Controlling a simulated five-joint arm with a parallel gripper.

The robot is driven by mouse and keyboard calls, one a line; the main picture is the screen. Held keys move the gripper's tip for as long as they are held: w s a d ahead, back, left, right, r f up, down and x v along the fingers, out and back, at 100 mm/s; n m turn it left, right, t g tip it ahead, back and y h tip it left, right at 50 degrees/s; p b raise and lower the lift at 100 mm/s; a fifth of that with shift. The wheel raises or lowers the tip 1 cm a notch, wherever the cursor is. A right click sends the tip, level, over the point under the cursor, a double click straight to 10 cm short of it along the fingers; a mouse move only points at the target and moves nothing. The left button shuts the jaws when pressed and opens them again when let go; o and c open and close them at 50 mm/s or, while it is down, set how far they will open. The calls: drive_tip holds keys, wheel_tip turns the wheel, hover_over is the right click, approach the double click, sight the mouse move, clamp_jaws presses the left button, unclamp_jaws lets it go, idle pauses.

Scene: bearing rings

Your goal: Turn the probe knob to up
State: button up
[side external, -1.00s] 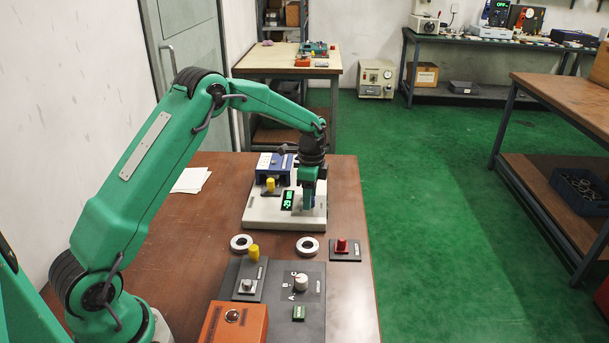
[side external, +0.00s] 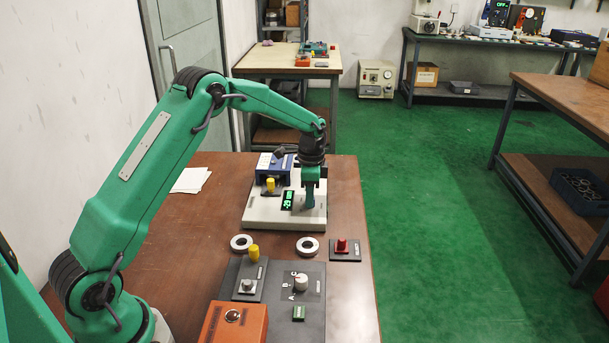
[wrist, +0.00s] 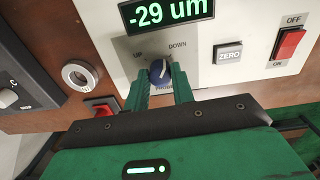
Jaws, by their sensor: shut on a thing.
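The blue probe knob (wrist: 159,72) with a white pointer line sits on the pale panel of the gauge base (wrist: 240,25). UP is printed to its upper left and DOWN to its upper right. The pointer line seems to lean toward the DOWN side. My gripper (wrist: 160,80) is shut on the knob, one green finger on each side. In the side view my gripper (side external: 310,203) points down at the gauge base (side external: 262,213) and hides the knob. The green display (wrist: 167,9) reads -29 um.
A ZERO button (wrist: 228,54) and a red OFF/ON switch (wrist: 290,42) lie right of the knob. Two metal rings (side external: 241,243) (side external: 307,245) and a red-knobbed block (side external: 343,248) lie in front of the base. A blue block (side external: 270,168) stands behind.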

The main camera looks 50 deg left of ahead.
drive_tip(key=n, duration=0.4)
drive_tip(key=shift+n, duration=0.3)
drive_tip(key=n, duration=0.3)
drive_tip(key=shift+n, duration=0.3)
drive_tip(key=n, duration=0.3)
drive_tip(key=shift+n, duration=0.3)
drive_tip(key=shift+a+n+t, duration=0.1)
drive_tip(key=shift+n+t, duration=0.2)
drive_tip(key=shift+n, duration=1.6)
drive_tip(key=o, duration=1)
